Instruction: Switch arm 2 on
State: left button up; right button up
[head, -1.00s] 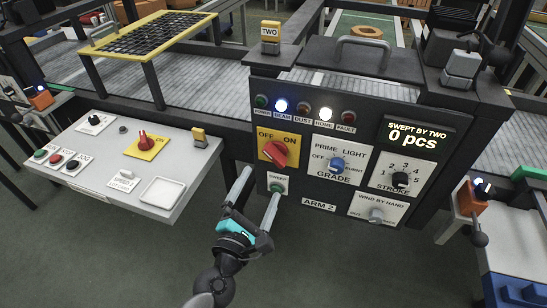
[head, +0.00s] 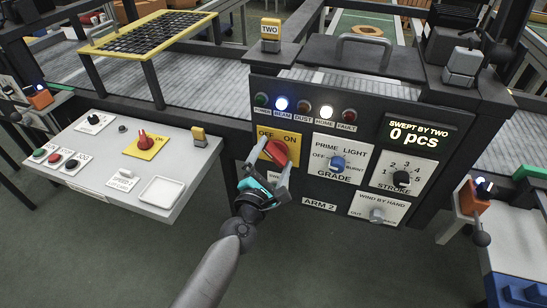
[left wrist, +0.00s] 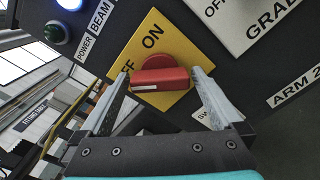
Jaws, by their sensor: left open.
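The red rotary switch (head: 276,151) sits on a yellow OFF/ON plate (head: 263,142) on the dark ARM 2 panel. It also shows in the left wrist view (left wrist: 160,77), where the white mark on its handle lies toward the OFF side. My left gripper (head: 271,164) is open in front of the switch. In the left wrist view its fingers (left wrist: 160,85) stand on either side of the red handle; I cannot tell whether they touch it. The gripper partly hides the plate and the SWEEP label below. My right gripper is not in view.
The panel also carries the GRADE knob (head: 337,163), STROKE knob (head: 401,178) and hand-wind knob (head: 377,215). BEAM (head: 281,104) and HOME (head: 326,112) lamps are lit; the POWER lamp (head: 260,100) is dark. A separate console (head: 110,160) with another red switch (head: 144,140) stands left.

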pick_arm(q)
jog(key=c, duration=1.1)
jog(key=shift+c, duration=0.2)
jog(key=shift+m, duration=0.3)
jog(key=m, duration=0.3)
jog(key=shift+m+p, duration=0.3)
jog(key=shift+p, duration=0.05)
jog(key=m+p, duration=0.1)
jog(key=m, duration=0.3)
jog(key=shift+m, duration=0.3)
jog(key=m+p, duration=0.1)
jog(key=m, duration=0.4)
jog(key=shift+p, duration=0.3)
jog(key=shift+m+p, duration=0.5)
jog(key=shift+m, duration=1.5)
jog(key=o, duration=1.1)
